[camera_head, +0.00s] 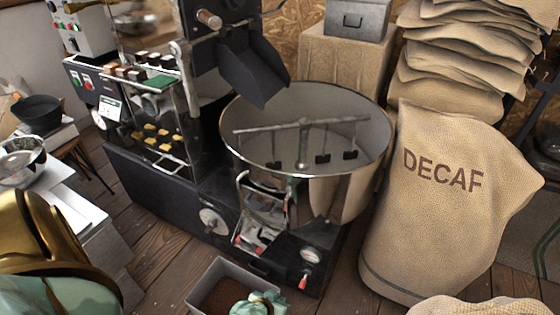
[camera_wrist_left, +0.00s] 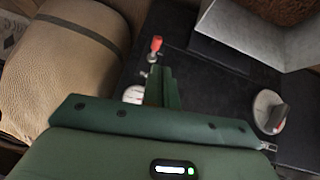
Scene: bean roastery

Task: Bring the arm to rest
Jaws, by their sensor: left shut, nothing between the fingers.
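My left gripper (camera_head: 262,303) shows at the bottom edge of the head view as a pale green shape, partly cut off by the frame. It overlaps the right side of a grey bin with brown contents (camera_head: 222,292). In the left wrist view its green fingers (camera_wrist_left: 163,86) are together with nothing between them. They appear over the dark machine base, near a red-tipped lever (camera_wrist_left: 155,46); I cannot tell the exact gap. My right gripper is in neither view.
A roaster with a round metal cooling pan (camera_head: 305,130) stands behind the bin. A white dial (camera_head: 213,221) is on the machine front. Wooden floor (camera_head: 165,265) is bare left of the bin.

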